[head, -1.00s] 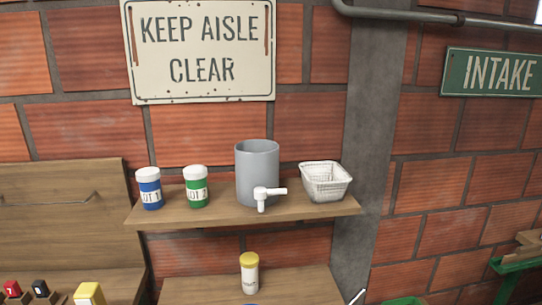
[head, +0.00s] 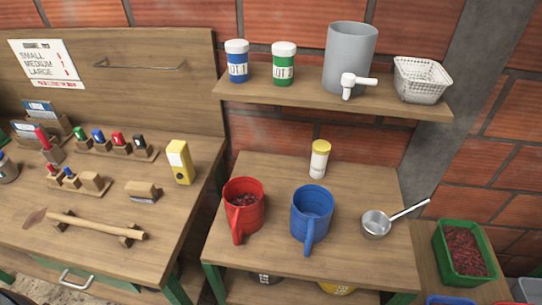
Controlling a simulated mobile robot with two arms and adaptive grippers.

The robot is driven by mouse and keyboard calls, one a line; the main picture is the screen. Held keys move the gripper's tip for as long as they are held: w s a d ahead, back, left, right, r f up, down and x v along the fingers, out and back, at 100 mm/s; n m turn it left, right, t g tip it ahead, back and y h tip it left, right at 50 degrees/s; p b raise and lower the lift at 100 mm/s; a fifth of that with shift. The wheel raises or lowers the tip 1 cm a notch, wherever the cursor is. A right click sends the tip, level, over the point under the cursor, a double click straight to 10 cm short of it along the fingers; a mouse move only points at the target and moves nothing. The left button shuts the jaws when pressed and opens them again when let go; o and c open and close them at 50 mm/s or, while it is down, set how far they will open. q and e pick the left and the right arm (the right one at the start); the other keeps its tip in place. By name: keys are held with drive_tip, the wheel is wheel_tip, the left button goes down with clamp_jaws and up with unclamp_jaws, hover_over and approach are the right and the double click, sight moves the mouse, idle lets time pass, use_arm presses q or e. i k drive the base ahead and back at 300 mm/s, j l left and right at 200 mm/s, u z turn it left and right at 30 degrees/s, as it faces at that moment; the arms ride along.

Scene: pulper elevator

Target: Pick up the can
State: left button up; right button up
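I cannot tell for certain which thing is the can. A grey cylinder (head: 351,52) with a white tap stands on the upper shelf. Blue-label (head: 237,62) and green-label (head: 284,66) white-lidded jars stand to its left. Neither of my grippers is in view.
The table (head: 270,170) also bears a yellow-capped bottle (head: 319,160) and a metal scoop (head: 377,223). The shelf (head: 300,97) overhangs behind, with a white basket (head: 422,78). A workbench (head: 95,205) is at left; a green crate (head: 463,254) is at right.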

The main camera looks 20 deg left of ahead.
sight(243, 198)
drive_tip(key=k+l+u, duration=0.15)
drive_tip(key=u, duration=0.3)
drive_tip(key=k+u, duration=0.25)
drive_tip(key=u, duration=0.15)
